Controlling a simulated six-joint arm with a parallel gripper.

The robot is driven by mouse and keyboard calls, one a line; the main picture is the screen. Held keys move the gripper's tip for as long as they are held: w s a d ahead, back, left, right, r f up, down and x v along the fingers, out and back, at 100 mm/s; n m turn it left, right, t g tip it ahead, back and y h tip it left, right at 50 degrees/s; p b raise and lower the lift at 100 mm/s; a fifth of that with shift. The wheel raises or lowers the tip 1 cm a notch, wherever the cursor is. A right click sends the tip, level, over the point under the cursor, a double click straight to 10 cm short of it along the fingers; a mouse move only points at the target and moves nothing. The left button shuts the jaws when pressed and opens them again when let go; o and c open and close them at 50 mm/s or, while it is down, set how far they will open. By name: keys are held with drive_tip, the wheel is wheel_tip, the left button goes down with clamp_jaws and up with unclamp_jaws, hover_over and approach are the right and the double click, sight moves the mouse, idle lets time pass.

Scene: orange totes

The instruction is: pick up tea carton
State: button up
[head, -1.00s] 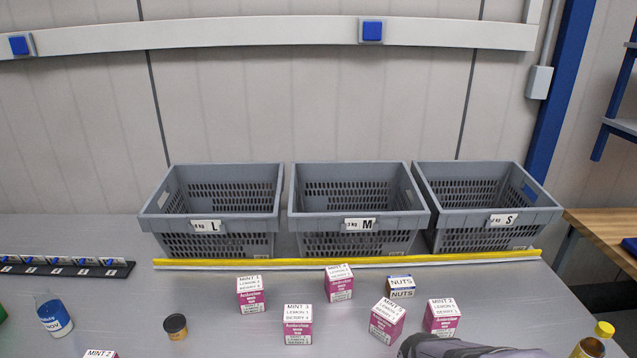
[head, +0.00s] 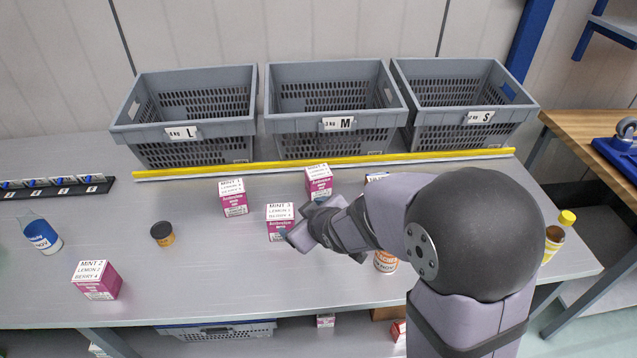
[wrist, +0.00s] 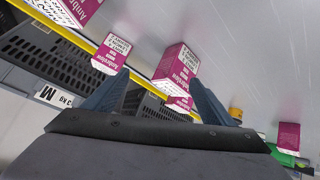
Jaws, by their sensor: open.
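Several pink-and-white tea cartons stand on the grey table. In the head view one carton (head: 233,197) is left of centre, one (head: 319,182) is nearer the yellow strip, one (head: 278,222) is beside my gripper (head: 303,225), and one (head: 97,281) is at the front left. My gripper is open and low over the table, just right of the middle carton. In the wrist view a carton (wrist: 177,66) shows beyond and between the open fingers (wrist: 160,78), with another carton (wrist: 111,53) near the left finger. Nothing is held. My arm hides part of the table's right side.
Three grey crates marked L (head: 185,140), M (head: 337,130) and S (head: 470,125) stand behind a yellow strip (head: 325,163). The front-centre table is clear.

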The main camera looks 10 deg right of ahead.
sight(321, 178)
drive_tip(key=shift+n+t+y, duration=0.6)
drive_tip(key=shift+n+y, duration=0.2)
drive_tip(key=shift+y, duration=0.1)
drive_tip(key=a, duration=0.1)
drive_tip(key=w+a+r, duration=0.1)
drive_tip(key=a, duration=0.1)
drive_tip(key=w+a, duration=0.1)
drive_tip(key=shift+a+r, duration=0.25)
drive_tip(key=shift+r, duration=0.05)
drive_tip(key=shift+m+t+y, duration=0.3)
drive_tip(key=shift+t+y, duration=0.3)
drive_tip(key=shift+t, duration=0.3)
drive_tip(key=w, duration=0.2)
drive_tip(key=w+a, duration=0.1)
drive_tip(key=w, duration=0.1)
drive_tip(key=shift+r, duration=0.4)
drive_tip(key=w+d+f+m+h, duration=0.1)
drive_tip(key=w+d+m, duration=0.1)
drive_tip(key=d, duration=0.2)
drive_tip(key=w+d+f+m+t+h, duration=0.1)
drive_tip(key=d+m, duration=0.1)
drive_tip(key=d, duration=0.2)
drive_tip(key=w+d+f+m+t+h, duration=0.1)
drive_tip(key=w+d+f+m, duration=0.1)
drive_tip(key=d, duration=0.2)
drive_tip(key=shift+w+d+m+b, duration=0.25)
drive_tip(key=shift+w+m+b, duration=0.05)
drive_tip(key=shift+w+m, duration=0.1)
drive_tip(key=shift+p+x, duration=1.1)
drive_tip(key=shift+x, duration=2.2)
